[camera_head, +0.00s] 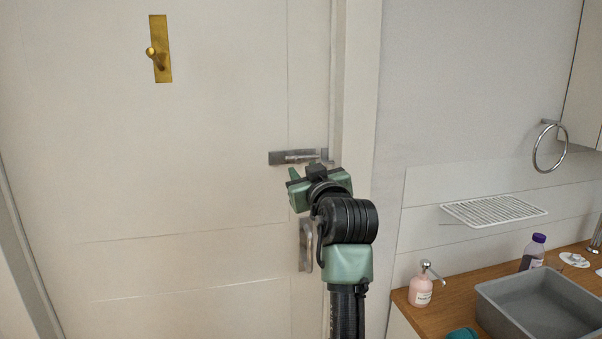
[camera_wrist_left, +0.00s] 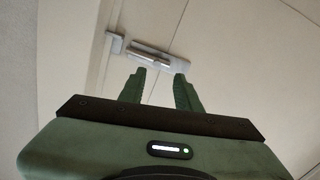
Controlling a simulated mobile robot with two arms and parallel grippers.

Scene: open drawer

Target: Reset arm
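My left gripper (camera_head: 305,174) is raised in front of a white door (camera_head: 200,200), near its right edge. Its two green fingers (camera_wrist_left: 161,78) stand apart with a clear gap and nothing between them in the left wrist view. A metal latch (camera_head: 290,157) on the door lies just beyond the fingers; it also shows in the left wrist view (camera_wrist_left: 152,55). I cannot tell whether the fingers touch it. A lower metal handle (camera_head: 305,245) is partly hidden by my arm. My right gripper is out of view.
A brass knob plate (camera_head: 160,50) sits high on the door. At right a wooden counter (camera_head: 440,318) holds a pink soap dispenser (camera_head: 421,290), a dark bottle with a purple cap (camera_head: 533,253) and a grey basin (camera_head: 540,305). A white rack (camera_head: 495,210) and a towel ring (camera_head: 549,147) are on the wall.

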